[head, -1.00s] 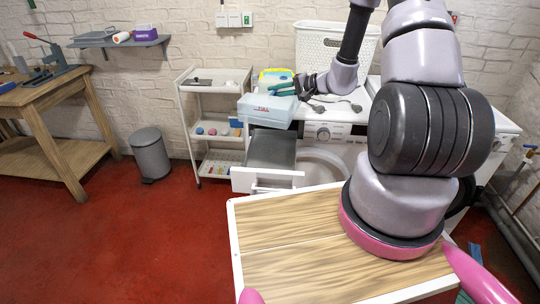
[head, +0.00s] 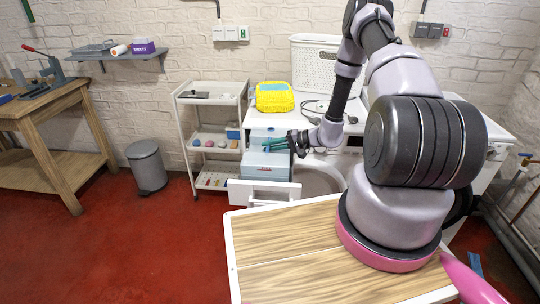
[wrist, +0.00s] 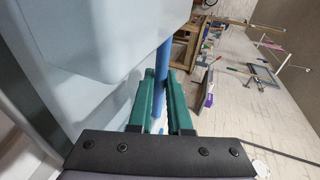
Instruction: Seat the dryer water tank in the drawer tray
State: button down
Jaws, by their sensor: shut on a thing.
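The pale blue water tank (head: 262,170) is at the open drawer of the white machine, behind the white drawer front (head: 264,193). Its lower part is hidden by that front, so I cannot tell whether it rests on the tray or hangs just above it. The tank hides the grey tray bed. My gripper (head: 276,145) has green fingers and is at the tank's upper part. In the wrist view my gripper (wrist: 160,103) is shut on a darker blue bar, and the tank's pale body (wrist: 75,95) fills the left side.
A yellow case (head: 274,97) and a white basket (head: 325,63) stand on the machine top. A white trolley (head: 212,88) is close on the left. A grey bin (head: 147,167) stands on the floor. A wood-topped surface (head: 300,245) lies in front.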

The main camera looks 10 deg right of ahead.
jog(key=shift+f, duration=1.95)
jog(key=shift+f, duration=0.1)
jog(key=c, duration=0.8)
grip_release()
jog(key=shift+c, duration=0.2)
